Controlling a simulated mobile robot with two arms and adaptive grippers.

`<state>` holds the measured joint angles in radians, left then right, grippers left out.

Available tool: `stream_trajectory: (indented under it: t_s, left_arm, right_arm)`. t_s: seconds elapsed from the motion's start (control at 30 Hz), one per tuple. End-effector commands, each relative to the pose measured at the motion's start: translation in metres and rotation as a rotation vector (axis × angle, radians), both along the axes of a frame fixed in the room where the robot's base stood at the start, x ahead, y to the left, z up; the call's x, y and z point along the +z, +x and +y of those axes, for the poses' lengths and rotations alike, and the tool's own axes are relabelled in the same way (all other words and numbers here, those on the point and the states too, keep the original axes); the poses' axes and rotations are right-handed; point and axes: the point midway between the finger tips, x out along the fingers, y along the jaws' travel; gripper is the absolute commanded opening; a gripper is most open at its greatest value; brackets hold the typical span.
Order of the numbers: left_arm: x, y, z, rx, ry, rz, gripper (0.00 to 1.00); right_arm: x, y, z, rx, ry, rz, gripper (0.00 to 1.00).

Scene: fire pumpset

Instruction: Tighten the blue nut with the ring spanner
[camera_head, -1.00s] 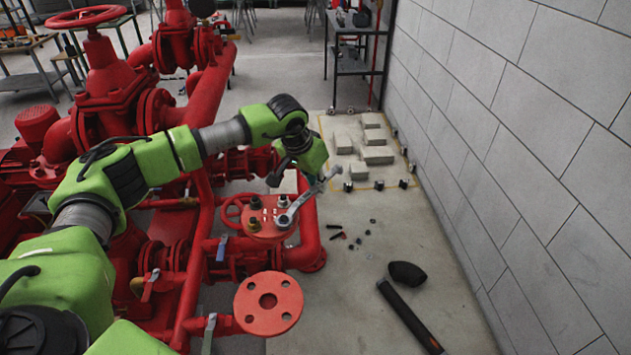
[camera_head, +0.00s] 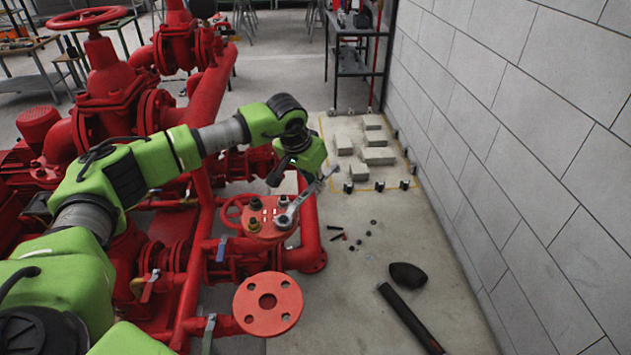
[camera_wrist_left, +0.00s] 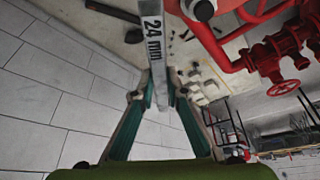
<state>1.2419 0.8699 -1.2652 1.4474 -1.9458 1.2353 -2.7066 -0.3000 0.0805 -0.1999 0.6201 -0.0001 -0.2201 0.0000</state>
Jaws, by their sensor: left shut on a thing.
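My left gripper (camera_head: 311,184) is shut on the grey metal ring spanner (camera_head: 300,204), beside the red flanged pipe top. The spanner runs down-left from the gripper, and its ring end lies over a nut position on the red flange (camera_head: 266,230). The ring and my view angle hide most of the blue nut (camera_head: 283,220), so I cannot tell how fully the ring sits around it. My right gripper is not in view.
Red pipes and valves (camera_head: 110,85) fill the left. A black tube (camera_head: 410,318) and dark lump (camera_head: 407,275) lie on the floor. Grey blocks (camera_head: 376,156) stand behind, and a block wall (camera_head: 520,130) bounds the right.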

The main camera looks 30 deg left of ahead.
Motion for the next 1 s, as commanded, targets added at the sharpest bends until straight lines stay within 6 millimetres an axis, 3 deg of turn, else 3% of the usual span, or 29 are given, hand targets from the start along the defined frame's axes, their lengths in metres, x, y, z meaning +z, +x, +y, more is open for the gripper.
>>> stream_trajectory:
  t_s: [1.0]
  left_arm:
    - [0.051,0.001,0.001,0.0,0.001,-0.003,0.0]
  right_arm:
    - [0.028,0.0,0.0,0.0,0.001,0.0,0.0]
